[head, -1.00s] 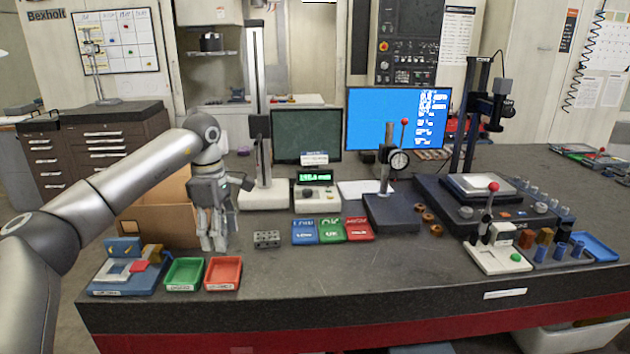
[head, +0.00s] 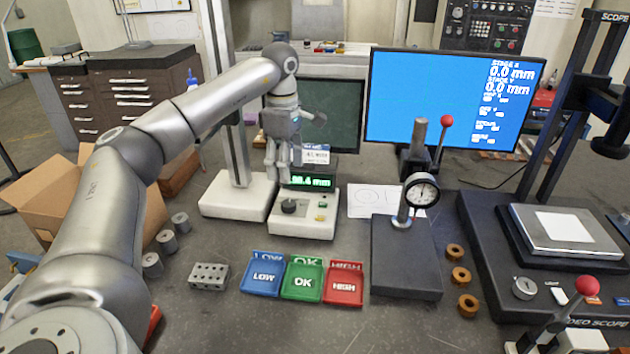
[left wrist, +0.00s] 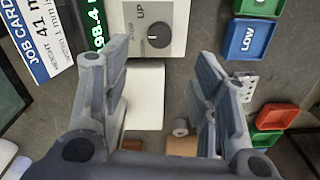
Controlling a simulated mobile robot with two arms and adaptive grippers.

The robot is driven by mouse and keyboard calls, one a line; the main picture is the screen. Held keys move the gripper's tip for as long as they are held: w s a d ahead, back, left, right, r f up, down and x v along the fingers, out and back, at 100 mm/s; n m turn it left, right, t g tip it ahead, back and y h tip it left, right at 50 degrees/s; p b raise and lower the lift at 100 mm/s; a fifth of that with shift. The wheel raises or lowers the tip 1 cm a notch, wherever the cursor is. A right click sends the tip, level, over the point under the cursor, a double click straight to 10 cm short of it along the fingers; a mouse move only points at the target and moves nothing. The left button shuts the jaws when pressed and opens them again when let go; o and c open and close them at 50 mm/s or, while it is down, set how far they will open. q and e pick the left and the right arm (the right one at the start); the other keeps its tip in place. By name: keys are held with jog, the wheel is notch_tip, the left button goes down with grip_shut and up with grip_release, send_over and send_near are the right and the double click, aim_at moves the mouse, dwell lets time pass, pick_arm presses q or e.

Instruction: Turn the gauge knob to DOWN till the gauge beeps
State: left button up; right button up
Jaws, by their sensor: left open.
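The gauge's white control box (head: 304,222) stands at the back of the bench, with a dark round knob (head: 289,206) on its sloped top. Its green display (head: 309,182) is partly hidden by my gripper; "98.4 mm" shows. In the left wrist view the knob (left wrist: 159,35) has a pale pointer line and "UP" printed beside it. It lies just beyond the gap between my fingers. My left gripper (head: 283,172) is open and empty, above and behind the knob, apart from it. The gauge's white base and column (head: 236,195) stand left of the box. My right gripper is not in view.
A job card (head: 316,154) stands behind the box. Blue LOW (head: 264,276), green OK (head: 302,280) and red HIGH (head: 344,284) trays lie in front. A dial gauge stand (head: 404,258) is to the right. A cardboard box (head: 50,195) is at left.

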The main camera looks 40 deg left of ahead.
aim_at(288, 203)
pick_arm(q)
jog(key=f, duration=0.2)
jog(key=f+p, duration=0.1)
jog(key=shift+s+f, duration=0.25)
jog(key=shift+f, duration=0.15)
jog(key=f, duration=0.3)
jog(key=f+p, duration=0.1)
jog(key=f, duration=0.1)
jog(key=shift+w+f, duration=0.3)
jog(key=shift+s+f, duration=0.1)
jog(key=shift+f, duration=0.3)
jog(key=shift+c, duration=1.4)
jog(key=c, duration=0.8)
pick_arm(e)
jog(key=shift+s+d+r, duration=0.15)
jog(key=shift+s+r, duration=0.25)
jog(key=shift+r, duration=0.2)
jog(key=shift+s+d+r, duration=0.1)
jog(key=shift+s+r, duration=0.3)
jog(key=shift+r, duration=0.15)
